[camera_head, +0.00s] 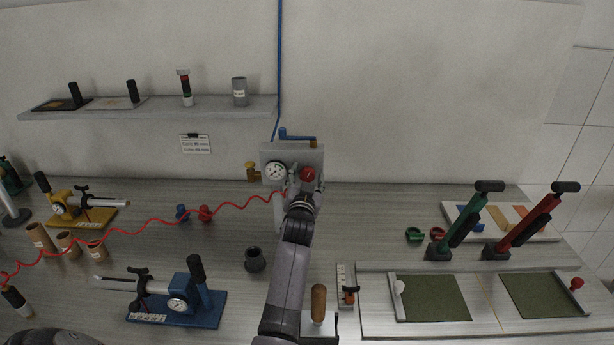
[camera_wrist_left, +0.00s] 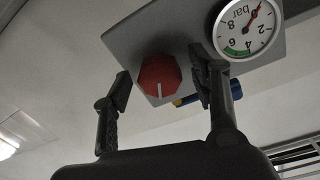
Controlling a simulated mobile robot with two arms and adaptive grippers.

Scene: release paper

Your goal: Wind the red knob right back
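The red knob (camera_head: 307,174) sits on the front of a grey regulator panel (camera_head: 310,152) at the back wall, right of a round white gauge (camera_head: 275,172). In the left wrist view the knob (camera_wrist_left: 160,76) has a white mark pointing down. The gauge (camera_wrist_left: 245,30) shows "bar"; its red needle points to the upper right, away from the green band. My left gripper (camera_head: 304,190) is at the knob. In the left wrist view its fingers (camera_wrist_left: 161,88) are open on either side of the knob, with visible gaps. My right gripper is not in view.
A blue-handled valve (camera_wrist_left: 190,99) is close behind the right finger in the wrist view. A coiled red hose (camera_head: 150,232) runs left from the panel. A blue gauge stand (camera_head: 175,310), a dark cup (camera_head: 255,260) and lever presses (camera_head: 462,230) stand on the bench.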

